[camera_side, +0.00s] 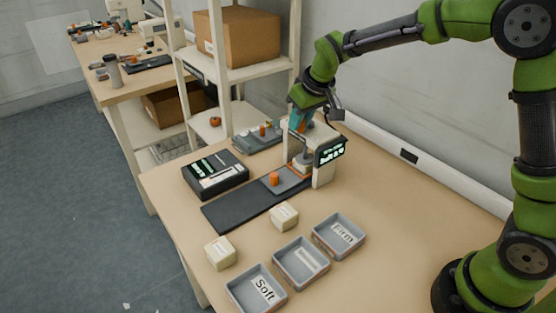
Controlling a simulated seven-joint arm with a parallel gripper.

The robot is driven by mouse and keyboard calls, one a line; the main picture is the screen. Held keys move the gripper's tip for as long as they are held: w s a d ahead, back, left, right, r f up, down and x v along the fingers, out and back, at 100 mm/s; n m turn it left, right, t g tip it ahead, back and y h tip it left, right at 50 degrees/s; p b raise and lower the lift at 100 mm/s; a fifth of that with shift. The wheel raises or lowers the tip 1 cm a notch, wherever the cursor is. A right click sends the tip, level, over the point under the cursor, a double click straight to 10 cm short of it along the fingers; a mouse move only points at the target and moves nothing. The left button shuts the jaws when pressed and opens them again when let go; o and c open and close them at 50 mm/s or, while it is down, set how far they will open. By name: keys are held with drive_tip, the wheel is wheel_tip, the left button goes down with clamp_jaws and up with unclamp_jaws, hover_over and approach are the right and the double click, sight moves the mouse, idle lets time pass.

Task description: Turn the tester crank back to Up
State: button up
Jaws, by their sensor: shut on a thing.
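The tester (325,176) is a white stand with a dark display showing pale digits. It stands at the back of the table, with a round plunger over its grey plate. My gripper (298,121) is at the tester's upper back left, pointing down, and is shut on the crank. The crank is mostly hidden by the gripper and the tester's head, so I cannot tell its angle. A small orange piece (273,178) sits on the plate's front end.
Grey trays marked Soft (236,292) and Firm (318,237) flank a third tray (279,262). A black box (214,176) and white shelving (226,70) stand behind.

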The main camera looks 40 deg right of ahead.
drive_tip(key=shift+s+d+f, duration=0.2)
drive_tip(key=shift+d+f, duration=0.05)
drive_tip(key=shift+s+d, duration=0.9)
drive_tip(key=shift+s, duration=0.1)
drive_tip(key=shift+s+d+r, duration=0.1)
drive_tip(key=shift+s+d, duration=0.1)
drive_tip(key=shift+d, duration=1.05)
drive_tip(key=shift+a, duration=0.1)
